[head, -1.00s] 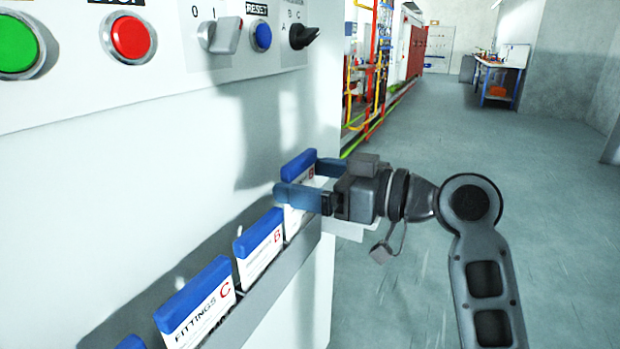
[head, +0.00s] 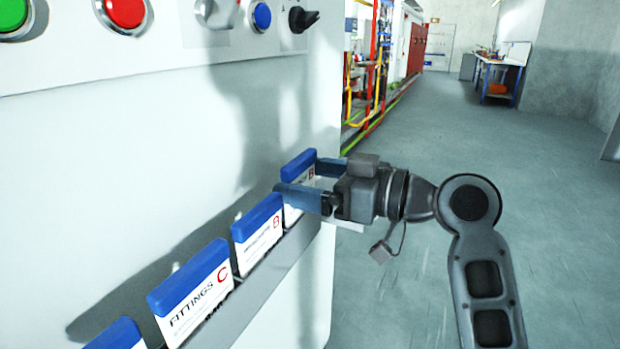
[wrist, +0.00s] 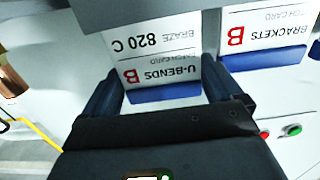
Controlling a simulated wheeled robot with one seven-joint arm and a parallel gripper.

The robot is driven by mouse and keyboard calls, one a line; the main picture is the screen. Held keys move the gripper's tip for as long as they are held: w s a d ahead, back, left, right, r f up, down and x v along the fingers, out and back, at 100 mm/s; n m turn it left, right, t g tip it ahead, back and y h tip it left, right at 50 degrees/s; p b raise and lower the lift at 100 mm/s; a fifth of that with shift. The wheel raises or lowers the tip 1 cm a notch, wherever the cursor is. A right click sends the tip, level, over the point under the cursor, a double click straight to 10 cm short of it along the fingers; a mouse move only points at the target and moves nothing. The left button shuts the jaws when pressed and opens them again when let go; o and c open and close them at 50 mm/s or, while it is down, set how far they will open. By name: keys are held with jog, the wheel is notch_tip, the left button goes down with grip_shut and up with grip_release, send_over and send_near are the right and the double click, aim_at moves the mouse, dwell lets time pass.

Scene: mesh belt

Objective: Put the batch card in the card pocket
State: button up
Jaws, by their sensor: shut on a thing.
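The batch card (head: 300,163), white with a blue top edge, is between the fingers of my gripper (head: 297,178) at the far end of a row of cards. In the wrist view the same card (wrist: 160,74) appears upside down and reads U-BENDS, B, BRAZE 820 C. My gripper (wrist: 158,92) is shut on its side edges. A grey rail with cards in it (head: 262,291) runs along the white cabinet. The held card stands over the rail's far end. Its lower edge is hidden, so I cannot tell how deep it sits.
A BRACKETS B card (head: 258,237) stands close beside the held card, then a FITTINGS C card (head: 193,292) and another blue-topped card (head: 118,335) nearer me. The cabinet panel carries a red button (head: 124,12) and a blue button (head: 261,16). Open floor lies to the right.

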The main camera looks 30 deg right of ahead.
jog(key=shift+f+b, duration=0.95)
jog(key=shift+f, duration=0.25)
jog(key=o, duration=0.7)
jog(key=v, duration=0.7)
jog(key=shift+s+d, duration=0.25)
jog(key=shift+s, duration=0.1)
